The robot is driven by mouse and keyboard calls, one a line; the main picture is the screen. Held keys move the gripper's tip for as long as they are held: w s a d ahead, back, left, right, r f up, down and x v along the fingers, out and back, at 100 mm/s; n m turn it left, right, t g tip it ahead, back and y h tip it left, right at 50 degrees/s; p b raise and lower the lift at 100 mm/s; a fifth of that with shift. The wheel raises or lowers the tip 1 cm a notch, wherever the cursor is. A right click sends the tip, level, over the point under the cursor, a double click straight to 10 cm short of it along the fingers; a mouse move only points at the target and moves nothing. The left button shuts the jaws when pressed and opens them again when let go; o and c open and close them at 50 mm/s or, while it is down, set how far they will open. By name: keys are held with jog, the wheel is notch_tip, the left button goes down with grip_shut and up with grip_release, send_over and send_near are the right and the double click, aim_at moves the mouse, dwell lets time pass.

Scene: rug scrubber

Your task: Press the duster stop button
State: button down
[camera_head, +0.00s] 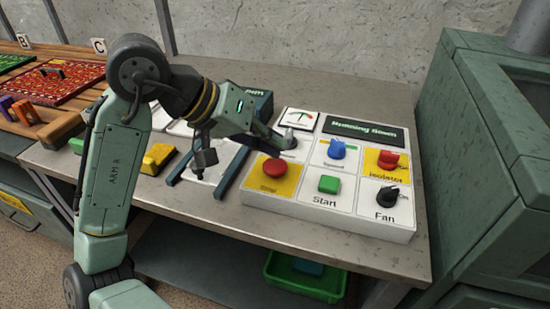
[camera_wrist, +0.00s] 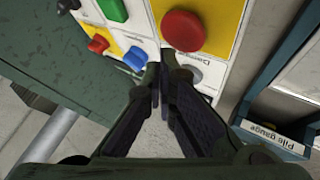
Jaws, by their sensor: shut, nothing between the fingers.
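The stop button is a red mushroom button (camera_head: 274,170) on a yellow square at the left of the white control panel (camera_head: 330,221). It shows large in the wrist view (camera_wrist: 183,30), just beyond my fingertips. My gripper (camera_head: 284,147) is shut and empty, with its fingertips behind the red button, over the grey damper knob (camera_head: 289,138). In the wrist view the fingertips (camera_wrist: 162,72) are beside that knob (camera_wrist: 188,73), which they partly hide. I cannot tell whether they touch it. The dark display (camera_head: 360,131) reads "Running down".
The green start button (camera_head: 329,184), blue speed knob (camera_head: 337,149), red isolator (camera_head: 388,160) and black fan knob (camera_head: 388,196) are close by. A blue frame (camera_head: 232,172) stands left of the panel. A green machine housing (camera_head: 480,150) blocks the right side.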

aim_at(272, 161)
notch_tip(272, 161, up, 5)
jog(key=p, duration=0.5)
dwell(0.3)
dwell(0.6)
